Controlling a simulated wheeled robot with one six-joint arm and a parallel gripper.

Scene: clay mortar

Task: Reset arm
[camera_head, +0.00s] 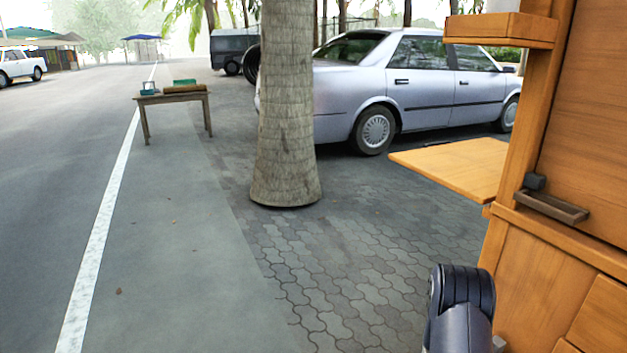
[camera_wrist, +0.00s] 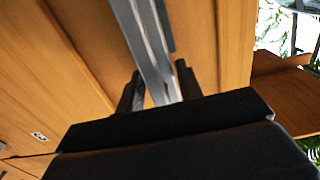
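My gripper (camera_wrist: 158,80) shows in the wrist view as two dark fingers standing apart above the wide black gripper body. It looks open. A grey metal strip (camera_wrist: 145,38) runs behind and between the fingers, in front of orange-brown wooden panels (camera_wrist: 85,40). A gap of wood shows between the left finger and the strip, and I see nothing clamped. In the head view only a dark link of my arm shows at the bottom right, beside the wooden cabinet (camera_head: 540,285); the gripper itself is out of that view.
The cabinet has a fold-out wooden leaf (camera_head: 455,165) and a small dark tray (camera_head: 552,205). A palm trunk (camera_head: 287,110) stands ahead, with a silver car (camera_head: 420,90) behind it. A small table (camera_head: 172,98) stands farther left. The pavement (camera_head: 190,260) at front left is clear.

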